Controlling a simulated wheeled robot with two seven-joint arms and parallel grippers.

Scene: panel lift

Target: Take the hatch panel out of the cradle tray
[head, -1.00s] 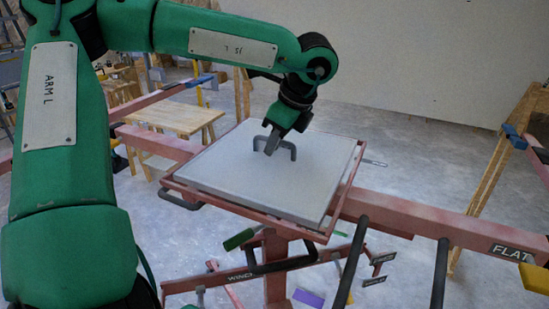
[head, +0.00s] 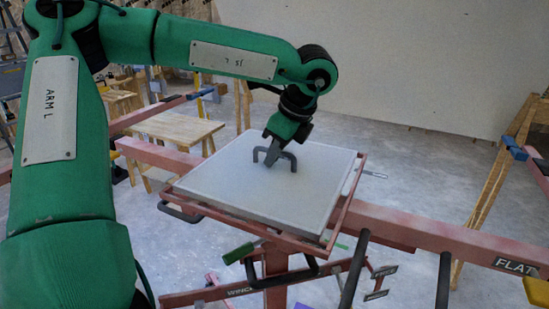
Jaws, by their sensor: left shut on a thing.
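The hatch panel (head: 235,188) is a flat, light grey square with a dark grey bar handle (head: 291,158) standing up from its top. It lies level, within the outline of the red cradle tray (head: 340,218). The tray's rim shows along the right and near sides. My left gripper (head: 272,156) comes down from above and is shut on the handle. Its fingertips partly cover the bar. I cannot tell whether there is a gap under the panel. My right gripper is not in view.
The tray sits on a red lift frame with a beam marked FLAT (head: 510,264) to the right. Dark bars (head: 355,265) rise at the front right. A wooden table (head: 172,128) stands behind at the left. Grey floor is open behind the panel.

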